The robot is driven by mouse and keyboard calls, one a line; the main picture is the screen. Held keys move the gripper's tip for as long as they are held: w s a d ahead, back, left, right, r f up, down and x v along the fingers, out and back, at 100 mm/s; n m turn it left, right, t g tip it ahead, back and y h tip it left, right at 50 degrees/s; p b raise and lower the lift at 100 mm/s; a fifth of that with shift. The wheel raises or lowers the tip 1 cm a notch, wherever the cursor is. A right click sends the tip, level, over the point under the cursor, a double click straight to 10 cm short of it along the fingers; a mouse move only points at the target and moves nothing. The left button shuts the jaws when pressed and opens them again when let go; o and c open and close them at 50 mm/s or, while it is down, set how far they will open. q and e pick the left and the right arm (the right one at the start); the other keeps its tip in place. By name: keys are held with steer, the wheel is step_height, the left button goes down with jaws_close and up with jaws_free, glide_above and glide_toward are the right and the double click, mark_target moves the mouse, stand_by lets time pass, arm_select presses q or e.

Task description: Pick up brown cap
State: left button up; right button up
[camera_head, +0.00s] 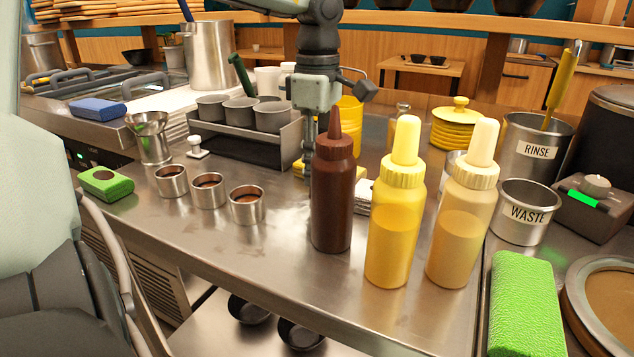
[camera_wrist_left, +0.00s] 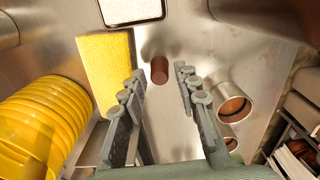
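The brown cap (camera_wrist_left: 159,69) is a small dark brown cylinder on the steel counter, seen in the wrist view. My left gripper (camera_wrist_left: 159,74) is open and empty, with the cap showing between its fingertips and apart from both. In the head view my left gripper (camera_head: 308,172) points down behind the brown squeeze bottle (camera_head: 332,210), which partly hides it. I cannot make out the loose cap there.
A yellow sponge (camera_wrist_left: 108,65) lies beside the left finger and steel cups (camera_wrist_left: 233,101) stand right. Yellow (camera_head: 393,225) and pale (camera_head: 461,225) bottles stand beside the brown one. A steel rack (camera_head: 290,143) is behind.

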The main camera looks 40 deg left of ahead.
arm_select(q)
steer(key=shift+f, duration=1.15)
arm_select(e)
steer(key=shift+s+a+f, duration=0.1)
steer(key=shift+a+f, duration=0.05)
steer(key=shift+f, duration=0.4)
arm_select(q)
steer(key=c, duration=0.4)
steer(key=shift+c, duration=0.2)
arm_select(e)
steer(key=shift+w+a+r, duration=0.2)
steer(key=shift+r, duration=0.05)
